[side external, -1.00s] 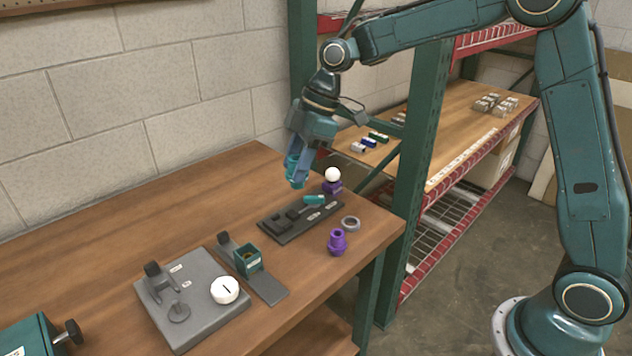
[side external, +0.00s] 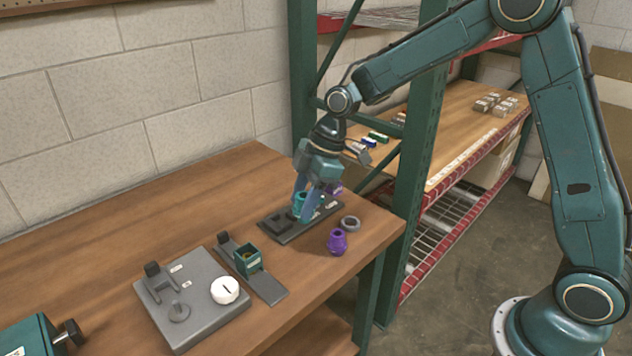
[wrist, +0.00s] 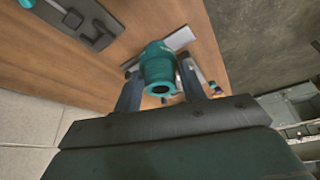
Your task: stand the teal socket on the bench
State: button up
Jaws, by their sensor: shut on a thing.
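My gripper (side external: 307,208) is shut on the teal socket (wrist: 159,68). The wrist view shows the socket between the two fingers, with its round open end facing the camera. In the side view the socket (side external: 298,202) is partly hidden by the fingers, low over the dark grey tray near the right end of the bench (side external: 215,190). I cannot tell whether it touches anything below. Another small teal piece (wrist: 27,3) shows at the top left edge of the wrist view.
The dark tray (side external: 283,236) lies under my gripper. A purple part (side external: 337,242) and a grey ring (side external: 350,223) stand just right of it. A grey fixture (side external: 205,322) and teal box (side external: 248,261) are nearer. The back left bench is clear.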

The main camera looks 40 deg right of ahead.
jog(key=shift+f, duration=6.45)
jog(key=shift+f, duration=0.1)
jog(key=o, duration=1)
jog(key=v, duration=1.2)
jog(key=shift+s+d, duration=0.1)
